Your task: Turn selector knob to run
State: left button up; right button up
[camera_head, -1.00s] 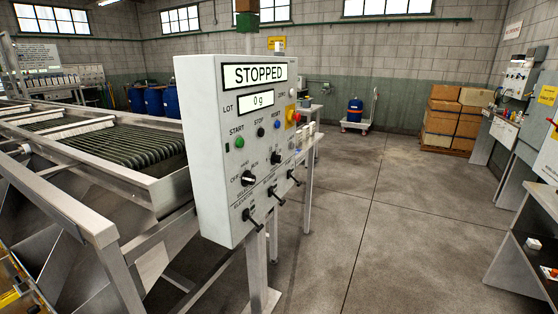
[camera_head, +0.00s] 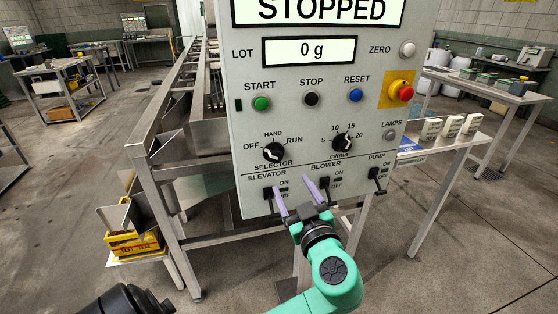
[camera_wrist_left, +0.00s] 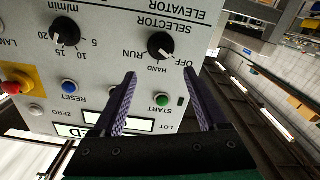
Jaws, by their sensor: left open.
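The selector knob (camera_head: 272,152) is a black round knob with a white mark on the grey control panel, under the labels OFF, HAND and RUN. Its mark seems to point toward OFF. The panel display (camera_head: 318,10) reads STOPPED. My left gripper (camera_head: 293,187) is open and empty, its two purple fingers pointing up in front of the panel, below and slightly right of the knob. In the left wrist view the panel appears upside down; the knob (camera_wrist_left: 160,45) shows beyond the gap between the open fingertips (camera_wrist_left: 158,78), apart from them. My right gripper is not in view.
A speed knob (camera_head: 342,143) sits right of the selector. The elevator (camera_head: 270,193), blower (camera_head: 324,183) and pump (camera_head: 377,175) switches line the panel's lower part, close to my fingers. A red emergency button (camera_head: 400,91) is at the right. A yellow crate (camera_head: 134,241) stands lower left.

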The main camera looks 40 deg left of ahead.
pick_arm(q)
jog(key=p, duration=0.1)
send_near(277, 159)
jog(key=a, duration=0.1)
jog(key=x, duration=0.2)
jog(key=p+x, duration=0.1)
jog(key=x, duration=0.2)
jog(key=p+x, duration=0.1)
jog(key=x, duration=0.2)
jog(key=shift+w+d+r, duration=0.15)
jog(key=shift+w+r, duration=0.05)
jog(key=shift+r, duration=0.05)
jog(key=shift+w+a+f, duration=0.15)
jog(key=shift+w+a, duration=0.05)
jog(key=shift+a, duration=0.15)
jog(key=shift+d, duration=0.1)
grip_shut()
jog(key=shift+f, duration=0.1)
